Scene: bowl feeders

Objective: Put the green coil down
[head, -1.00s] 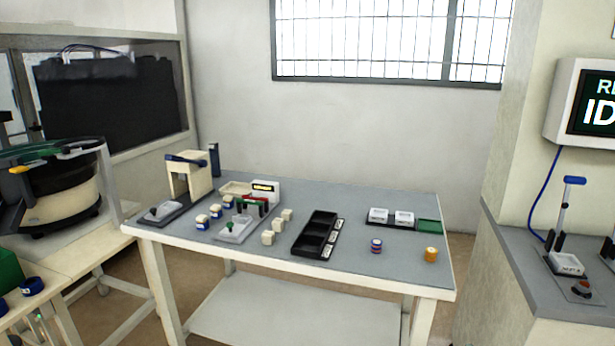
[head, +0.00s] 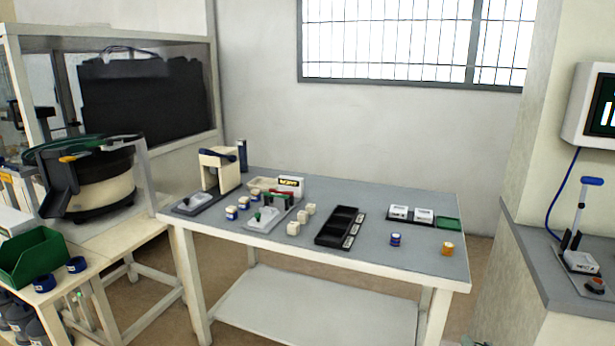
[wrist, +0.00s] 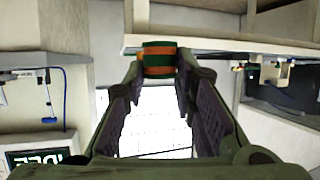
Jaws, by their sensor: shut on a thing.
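The green coil (wrist: 158,50), green with orange bands, shows at the top middle of the wrist view. My gripper (wrist: 160,73) is shut on it, with a finger on each side of the coil at the tips. The wrist view appears upside down. The head view shows neither my gripper nor the coil in it. What lies directly beneath the coil cannot be told.
In the head view, a grey-topped table (head: 370,262) carries a black compartment tray (head: 338,226), a blue coil (head: 395,240), an orange coil (head: 447,248) and a green tray (head: 449,223). A green bin (head: 34,258) and blue rings (head: 76,265) sit on the left bench.

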